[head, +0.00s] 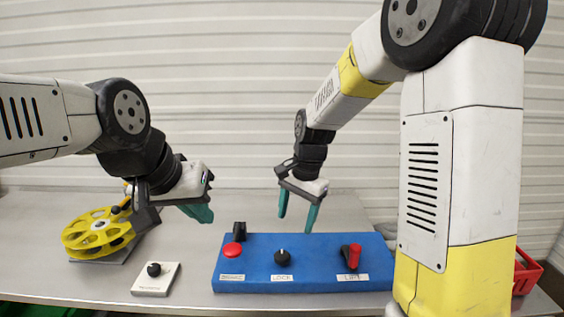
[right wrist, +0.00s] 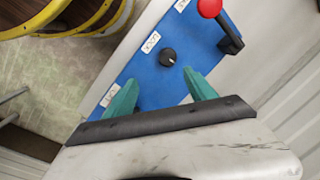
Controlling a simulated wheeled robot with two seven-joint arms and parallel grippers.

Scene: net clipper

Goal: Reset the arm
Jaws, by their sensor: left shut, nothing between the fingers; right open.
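My left gripper (head: 203,214) is shut and empty, with green fingers. It hangs above the table, between the yellow reel and the blue control panel. My right gripper (head: 295,222) is open and empty, its two green fingers pointing down over the back edge of the blue panel (head: 316,245). In the right wrist view its fingers (right wrist: 160,95) are apart, with the black LOCK knob (right wrist: 168,57) ahead between them.
A yellow spoked reel (head: 88,232) stands at the left of the grey table (head: 180,245). A white box with a black knob (head: 155,282) lies in front of it. A red crate (head: 527,272) is at the far right, partly hidden by my arm.

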